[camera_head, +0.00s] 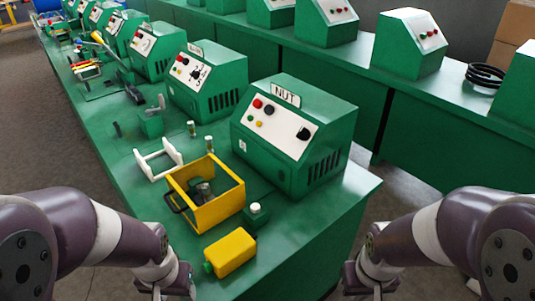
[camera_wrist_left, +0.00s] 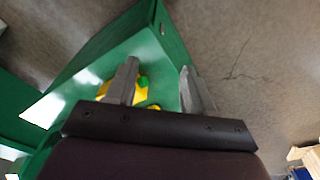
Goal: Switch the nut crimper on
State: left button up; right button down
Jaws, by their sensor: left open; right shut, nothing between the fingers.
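The nut crimper (camera_head: 330,155) is the nearest green box on the bench, labelled NUT. Its sloped white panel (camera_head: 272,122) carries a red button (camera_head: 257,103), a black round knob (camera_head: 269,110), a black switch (camera_head: 303,133) and small green and yellow parts. Which way the switch is set is too small to tell. My left gripper (camera_head: 170,289) is low at the bench's near left edge, well short of the panel; in the left wrist view its fingers (camera_wrist_left: 160,68) are apart and empty. My right gripper (camera_head: 364,291) is low, right of the bench, shut and empty, its tips cut off.
A yellow open-topped frame (camera_head: 217,213), a yellow box with a green end (camera_head: 231,252) and a white-topped button post (camera_head: 256,213) stand before the crimper. Another crimper (camera_head: 207,82) is behind it. A second green bench (camera_head: 435,130) runs behind. Floor is clear right of the bench.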

aim_at(303, 135)
jog(key=i+l+z, duration=0.15)
jog(key=i+l, duration=0.55)
jog(key=l, duration=0.1)
